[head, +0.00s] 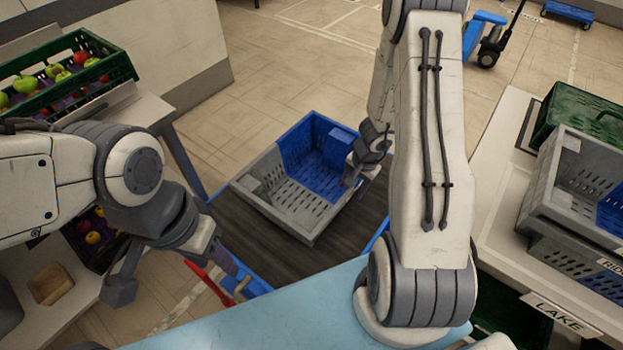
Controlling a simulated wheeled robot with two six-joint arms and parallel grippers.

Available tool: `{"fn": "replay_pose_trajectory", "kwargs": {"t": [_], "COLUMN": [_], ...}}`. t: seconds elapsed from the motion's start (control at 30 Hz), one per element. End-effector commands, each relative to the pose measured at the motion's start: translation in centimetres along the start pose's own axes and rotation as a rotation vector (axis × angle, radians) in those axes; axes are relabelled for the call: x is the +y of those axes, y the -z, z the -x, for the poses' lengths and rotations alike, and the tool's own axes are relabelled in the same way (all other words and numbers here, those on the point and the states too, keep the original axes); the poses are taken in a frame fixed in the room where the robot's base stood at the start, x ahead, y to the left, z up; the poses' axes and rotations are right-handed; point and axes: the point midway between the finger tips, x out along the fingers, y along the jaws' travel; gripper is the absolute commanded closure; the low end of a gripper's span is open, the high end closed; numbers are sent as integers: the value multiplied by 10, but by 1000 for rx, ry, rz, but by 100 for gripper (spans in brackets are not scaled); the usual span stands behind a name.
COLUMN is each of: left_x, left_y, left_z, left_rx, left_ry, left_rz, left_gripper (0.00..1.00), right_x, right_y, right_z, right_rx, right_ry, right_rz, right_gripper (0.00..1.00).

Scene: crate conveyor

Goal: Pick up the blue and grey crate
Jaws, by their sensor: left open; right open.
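The blue and grey crate (272,208) sits on the dark conveyor belt (262,241), turned at an angle. Its left and near part is grey, its far and right part is blue, and it looks empty. My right gripper (354,172) is open at the crate's right side, over or beside the blue and grey wall; I cannot tell whether it touches. My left gripper (230,264) is open, nearer to me and left of the crate, low by the conveyor's near left edge and apart from the crate. Its fingers are partly hidden by its wrist.
A green crate of apples (70,75) stands on the left table. On the right table are a stacked grey and blue crate (560,205) and a green crate (580,112). A red lever-like part (212,285) is near my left gripper. A blue pallet jack (480,35) stands behind.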

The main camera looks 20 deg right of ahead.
Motion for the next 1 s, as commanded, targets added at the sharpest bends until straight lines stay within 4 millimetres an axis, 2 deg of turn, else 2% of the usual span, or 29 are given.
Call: {"fn": "replay_pose_trajectory", "kwargs": {"t": [0.1,0.23,0.57,0.67,0.7,0.73,1.0], "left_x": [-1,-2,-2,-2,-2,-2,-2], "left_y": [-1,-1,-1,-1,-1,-1,-1], "left_z": [-14,-25,-26,-26,-26,-26,-26], "left_rx": [0,0,0,0,0,0,0], "left_ry": [0,0,0,0,0,0,0], "left_rz": [0,0,0,0,0,0,0], "left_gripper": [50,50,50,50,50,50,50], "right_x": [2,1,1,1,1,1,0], "right_y": [1,2,2,2,2,2,2], "right_z": [-24,-41,-45,-45,-45,-45,-44], "right_rx": [-2,-1,-1,-1,-1,-1,-1], "right_ry": [-2,-1,0,0,0,0,1], "right_rz": [0,1,1,1,1,1,1], "right_gripper": [44,44,44,78,93,100,100]}}
